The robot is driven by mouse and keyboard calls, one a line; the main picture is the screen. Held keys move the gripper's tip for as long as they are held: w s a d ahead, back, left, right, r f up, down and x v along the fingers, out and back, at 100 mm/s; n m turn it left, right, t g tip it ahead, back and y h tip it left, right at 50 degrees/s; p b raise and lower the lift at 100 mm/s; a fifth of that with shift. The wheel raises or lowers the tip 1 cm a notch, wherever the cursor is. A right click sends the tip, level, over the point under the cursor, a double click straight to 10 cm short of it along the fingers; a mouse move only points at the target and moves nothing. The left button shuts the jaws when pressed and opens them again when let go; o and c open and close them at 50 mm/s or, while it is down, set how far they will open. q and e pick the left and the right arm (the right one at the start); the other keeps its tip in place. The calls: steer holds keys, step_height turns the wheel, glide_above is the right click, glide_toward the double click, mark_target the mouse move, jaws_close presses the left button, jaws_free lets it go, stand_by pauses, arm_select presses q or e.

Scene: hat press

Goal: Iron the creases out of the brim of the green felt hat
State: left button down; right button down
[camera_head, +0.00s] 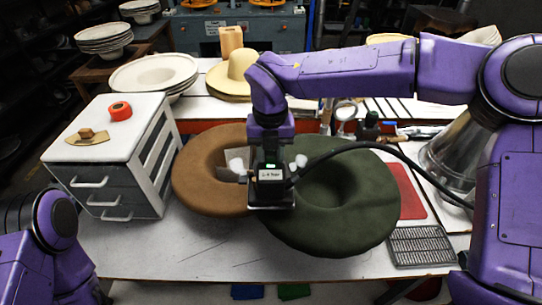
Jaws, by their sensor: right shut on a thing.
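The green felt hat (350,220) lies on the white table, with its dark round hollow facing up and a wide brim around it. A brown felt hat (200,185) lies against it on the left. My right gripper (268,158) reaches down from above and is shut on an iron (271,190) with a pale label and a black hose. The iron is over the left edge of the green brim, where the two hats meet. I cannot tell whether its sole touches the felt. Creases are not clear. My left arm shows at the lower left; its gripper is out of view.
A white drawer cabinet (110,125) with a red tape roll (120,110) stands at left. A red mat (408,193) and a metal grate (420,246) lie at right, beside a metal cone (452,150). A straw hat (234,74) sits behind. The table's front left is clear.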

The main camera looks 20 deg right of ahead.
steer(key=shift+r+p, duration=1.7)
steer(key=shift+r, duration=0.75)
